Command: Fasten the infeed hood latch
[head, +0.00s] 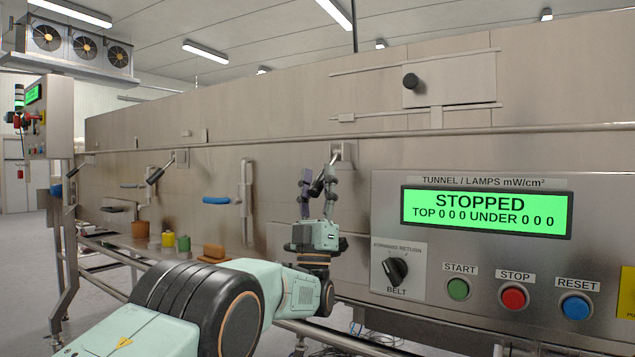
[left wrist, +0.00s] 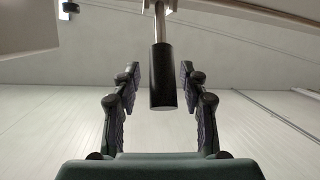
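My left gripper (head: 319,186) is raised in front of the tunnel's steel side, just left of the control panel. A latch lever with a black grip (left wrist: 162,76) hangs between its fingers in the left wrist view. The fingers (left wrist: 160,95) are open, with a gap on each side of the grip. The lever's metal mount (head: 343,151) is on the tunnel wall just below the hood's lower edge; the fingers partly hide the grip in the head view. A second, similar latch (head: 157,173) sits farther left, its lever slanting. My right gripper is not in view.
The control panel (head: 390,205) at right reads STOPPED and carries a belt switch (head: 395,268) and START, STOP and RESET buttons (head: 513,297). Several small containers (head: 168,238) stand on a ledge at left.

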